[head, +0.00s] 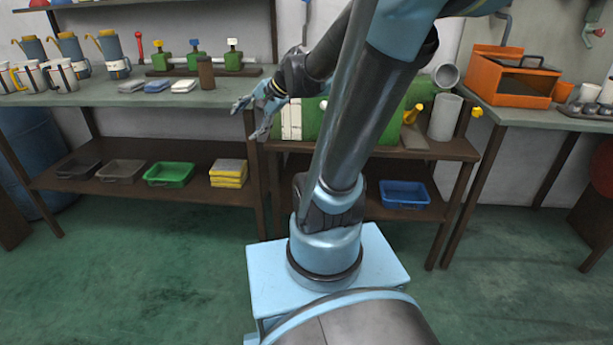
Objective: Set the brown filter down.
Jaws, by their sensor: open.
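The brown filter (206,74) is a small dark brown cylinder. It stands upright on the grey top of the left bench (100,96), close to the bench's right end. My gripper (247,121) is open, with its fingers spread and nothing visible between them. It is at the bench's right front corner, to the right of the filter and lower in the picture. A clear gap shows between the fingers and the filter.
Green bottles (196,60) on a dark rack stand behind the filter, and small folded cloths (158,87) lie to its left. Several blue jugs and mugs fill the bench's left side. A green machine (310,122) sits right of my gripper.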

